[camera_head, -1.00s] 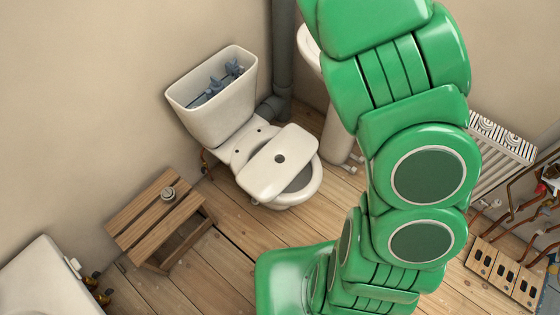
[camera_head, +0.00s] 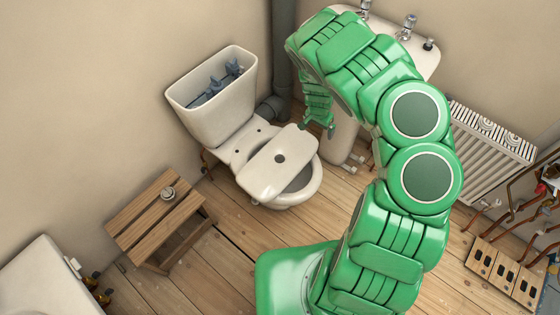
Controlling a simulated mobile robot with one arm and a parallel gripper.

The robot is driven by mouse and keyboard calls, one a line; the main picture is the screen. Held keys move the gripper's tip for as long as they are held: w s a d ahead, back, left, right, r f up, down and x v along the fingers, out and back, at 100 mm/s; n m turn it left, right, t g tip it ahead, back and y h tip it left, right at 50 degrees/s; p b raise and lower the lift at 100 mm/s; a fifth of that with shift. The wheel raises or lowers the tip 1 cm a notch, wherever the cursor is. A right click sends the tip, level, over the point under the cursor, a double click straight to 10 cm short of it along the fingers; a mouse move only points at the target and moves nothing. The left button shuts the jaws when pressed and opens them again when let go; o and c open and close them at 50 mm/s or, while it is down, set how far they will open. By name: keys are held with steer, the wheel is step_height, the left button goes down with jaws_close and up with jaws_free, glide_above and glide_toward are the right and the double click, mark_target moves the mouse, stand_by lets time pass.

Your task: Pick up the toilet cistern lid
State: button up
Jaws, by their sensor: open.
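The cistern lid (camera_head: 277,164) is a white rounded slab with a dark round hole near its middle. It lies across the toilet bowl (camera_head: 306,190), covering part of the opening. The white cistern (camera_head: 217,112) behind it stands open at the top, with blue-grey fittings inside. My gripper (camera_head: 319,128) hangs from the end of my green arm, just beyond the right end of the lid, pointing down. It is open and looks empty. I cannot tell how high it is above the lid.
A washbasin (camera_head: 418,48) stands behind my arm, with its pedestal (camera_head: 340,140) close to my gripper. A grey pipe (camera_head: 283,55) runs up the corner. A slatted wooden stool (camera_head: 157,217) is at left, a radiator (camera_head: 488,140) at right. Floorboards (camera_head: 225,265) in front are clear.

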steer(key=y, duration=0.2)
glide_above(291, 167)
steer(key=shift+m, duration=0.3)
step_height(291, 167, down, 13)
steer(key=shift+w+d+f, duration=0.1)
steer(key=shift+f, duration=1.3)
steer(key=shift+f, duration=0.15)
steer(key=shift+f, duration=2.45)
steer(key=c, duration=1.8)
